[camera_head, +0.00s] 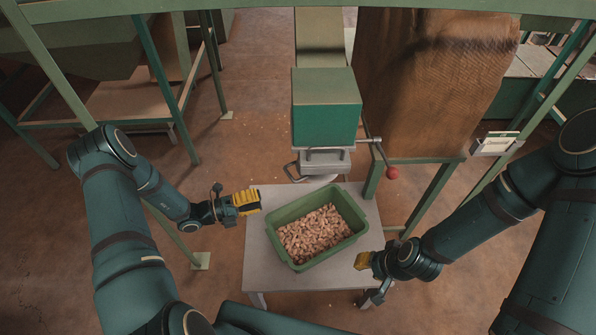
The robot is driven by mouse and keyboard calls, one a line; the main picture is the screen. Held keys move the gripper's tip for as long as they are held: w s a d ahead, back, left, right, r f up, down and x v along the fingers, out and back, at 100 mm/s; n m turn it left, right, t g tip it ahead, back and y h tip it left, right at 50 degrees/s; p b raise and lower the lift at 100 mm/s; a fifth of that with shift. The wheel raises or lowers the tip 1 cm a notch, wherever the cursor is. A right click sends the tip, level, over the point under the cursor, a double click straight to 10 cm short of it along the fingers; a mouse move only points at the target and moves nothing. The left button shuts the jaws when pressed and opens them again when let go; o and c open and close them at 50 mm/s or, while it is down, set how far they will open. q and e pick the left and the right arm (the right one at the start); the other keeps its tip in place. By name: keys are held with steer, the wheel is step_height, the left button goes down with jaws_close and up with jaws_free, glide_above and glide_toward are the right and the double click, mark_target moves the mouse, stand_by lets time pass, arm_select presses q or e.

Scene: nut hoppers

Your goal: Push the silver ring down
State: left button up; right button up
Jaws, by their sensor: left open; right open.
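A silver ring-like loop (292,172) sticks out to the left of the grey metal spout (325,161) under the green hopper box (326,112). My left gripper (247,202) has yellow and black fingers and is left of the table, lower in the picture than the loop and apart from it. It is open and empty. My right gripper (368,275) is at the table's right edge, beside the bin and well away from the loop. It is open and appears empty, with one yellow finger showing clearly.
A green bin (352,238) full of nuts stands on a small grey table (262,255) below the spout. Green frame legs flank both sides.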

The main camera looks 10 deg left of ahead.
mark_target(291, 176)
arm_select(q)
steer(key=w+d, duration=0.2)
steer(key=w, duration=0.1)
steer(key=w+d+r+n+t, duration=0.1)
steer(key=w+d, duration=0.2)
steer(key=w+d+n+t, duration=0.1)
steer(key=w+d, duration=0.2)
steer(key=shift+w+d+r+y, duration=0.25)
steer(key=shift+w+r+y, duration=0.05)
steer(key=shift+w+r, duration=0.05)
jaws_close()
